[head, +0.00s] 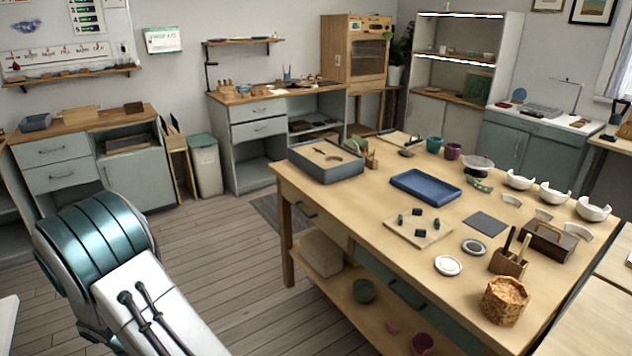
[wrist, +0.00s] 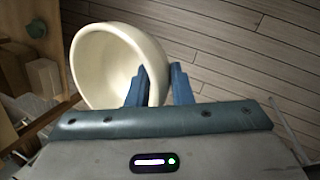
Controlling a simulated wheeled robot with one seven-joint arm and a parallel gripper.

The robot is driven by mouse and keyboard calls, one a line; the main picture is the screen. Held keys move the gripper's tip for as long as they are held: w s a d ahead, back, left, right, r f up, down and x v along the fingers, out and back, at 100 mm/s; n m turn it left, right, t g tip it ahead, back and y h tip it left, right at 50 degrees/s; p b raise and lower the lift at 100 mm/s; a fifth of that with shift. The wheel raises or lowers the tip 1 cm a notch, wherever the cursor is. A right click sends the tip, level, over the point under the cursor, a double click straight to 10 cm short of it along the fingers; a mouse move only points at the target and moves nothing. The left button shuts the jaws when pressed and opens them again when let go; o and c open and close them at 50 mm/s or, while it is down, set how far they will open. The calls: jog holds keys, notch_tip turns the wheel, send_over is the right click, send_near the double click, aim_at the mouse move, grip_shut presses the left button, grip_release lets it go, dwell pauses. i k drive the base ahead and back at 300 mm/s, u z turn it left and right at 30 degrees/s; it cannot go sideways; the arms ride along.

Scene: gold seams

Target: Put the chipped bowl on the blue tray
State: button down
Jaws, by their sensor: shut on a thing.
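My gripper (wrist: 158,86) is shut on the wall of a cream bowl (wrist: 95,62), one blue finger inside the rim and one outside. The bowl is tilted, its opening partly facing the wrist camera. I cannot make out a chip on it. The blue tray (head: 425,186) lies empty on the wooden table in the head view. My gripper and the held bowl are out of the head view. Several white bowls with broken rims, including one at the table's right (head: 592,211), have loose curved pieces in front of them.
The table (head: 385,265) also holds a grey sand box (head: 325,166), a board with small dark blocks (head: 418,232), a dark grey mat (head: 486,223), a tool holder (head: 508,263) and a woven basket (head: 505,303). Wooden floor (wrist: 235,45) lies behind the held bowl.

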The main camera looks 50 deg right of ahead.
aim_at(425, 188)
jog(key=i, duration=2.1)
jog(key=z, duration=2.65)
